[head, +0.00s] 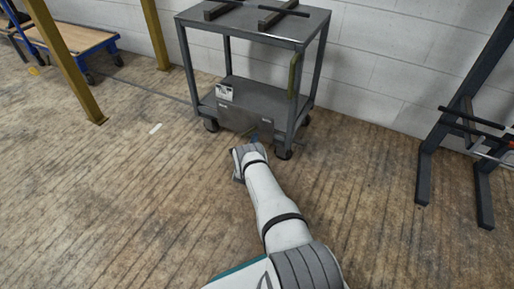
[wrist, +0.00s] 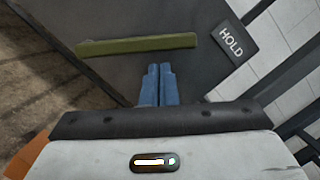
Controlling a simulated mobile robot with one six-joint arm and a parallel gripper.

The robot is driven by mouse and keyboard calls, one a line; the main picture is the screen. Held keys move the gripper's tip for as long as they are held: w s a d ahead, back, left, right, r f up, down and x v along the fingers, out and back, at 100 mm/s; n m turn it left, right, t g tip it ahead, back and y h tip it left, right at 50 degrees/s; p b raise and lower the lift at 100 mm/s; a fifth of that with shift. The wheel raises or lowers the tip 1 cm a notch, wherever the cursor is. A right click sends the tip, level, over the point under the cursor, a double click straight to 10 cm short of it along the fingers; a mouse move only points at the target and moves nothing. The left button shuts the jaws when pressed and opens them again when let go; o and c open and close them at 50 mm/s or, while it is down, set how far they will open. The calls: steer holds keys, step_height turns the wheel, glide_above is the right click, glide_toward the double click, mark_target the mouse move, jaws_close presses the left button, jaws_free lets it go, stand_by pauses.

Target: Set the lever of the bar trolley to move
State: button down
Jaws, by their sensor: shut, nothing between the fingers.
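The grey bar trolley (head: 255,100) stands against the wall in the head view. In the wrist view an olive bar that looks like its lever (wrist: 137,44) lies across a dark grey surface. A dark label reading HOLD (wrist: 232,40) is to the right of the bar. My gripper (wrist: 158,68) is shut and empty, its blue fingertips just below the bar with a small visible gap. In the head view my gripper (head: 255,140) is low at the trolley's front, near the lower shelf. I cannot make out the lever clearly there. No MOVE label is readable.
A yellow post (head: 65,62) and a blue-framed cart (head: 75,40) are left. A dark rack (head: 465,130) is right. The wooden floor between is mostly clear.

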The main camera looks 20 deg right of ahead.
steer(key=shift+w+a+r, duration=0.15)
steer(key=shift+r, duration=0.05)
steer(key=shift+w+r+n, duration=0.1)
steer(key=shift+r+n, duration=0.15)
steer(key=shift+n, duration=0.15)
